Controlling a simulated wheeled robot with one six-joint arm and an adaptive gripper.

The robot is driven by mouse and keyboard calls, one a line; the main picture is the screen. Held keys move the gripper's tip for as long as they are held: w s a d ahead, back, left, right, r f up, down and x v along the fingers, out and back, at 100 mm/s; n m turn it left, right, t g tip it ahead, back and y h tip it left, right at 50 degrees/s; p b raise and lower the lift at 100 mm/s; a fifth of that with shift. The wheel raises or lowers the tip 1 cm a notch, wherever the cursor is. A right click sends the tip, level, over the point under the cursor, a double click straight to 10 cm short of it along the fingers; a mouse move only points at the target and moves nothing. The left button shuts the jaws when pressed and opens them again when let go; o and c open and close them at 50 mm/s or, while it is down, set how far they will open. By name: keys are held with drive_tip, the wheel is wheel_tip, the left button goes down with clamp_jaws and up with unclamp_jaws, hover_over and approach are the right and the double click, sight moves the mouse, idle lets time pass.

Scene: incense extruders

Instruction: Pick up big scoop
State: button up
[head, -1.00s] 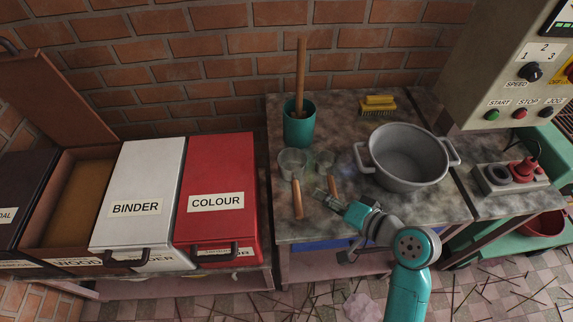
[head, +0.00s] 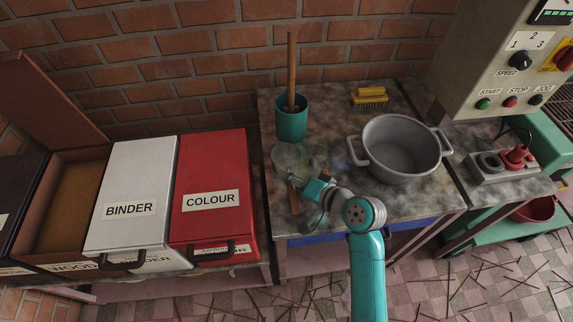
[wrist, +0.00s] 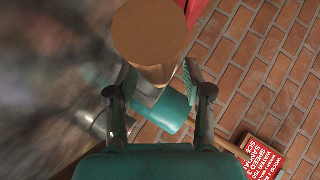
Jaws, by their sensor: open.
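My gripper (head: 304,189) is beside the big scoop's handle. In the wrist view, my open gripper (wrist: 160,76) has a finger on each side of a wooden handle, whose round brown end (wrist: 150,32) fills the upper middle. I cannot tell whether the fingers touch it.
The teal cup (head: 291,124) holds a wooden stick behind the scoops. A grey pot (head: 399,150) stands to the right, and a yellow brush (head: 369,96) lies at the back. The red COLOUR bin (head: 213,170) borders the worktop on the left.

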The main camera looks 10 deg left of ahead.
drive_tip(key=shift+w+a+f, duration=0.2)
drive_tip(key=shift+a, duration=0.1)
drive_tip(key=shift+c, duration=0.3)
clamp_jaws()
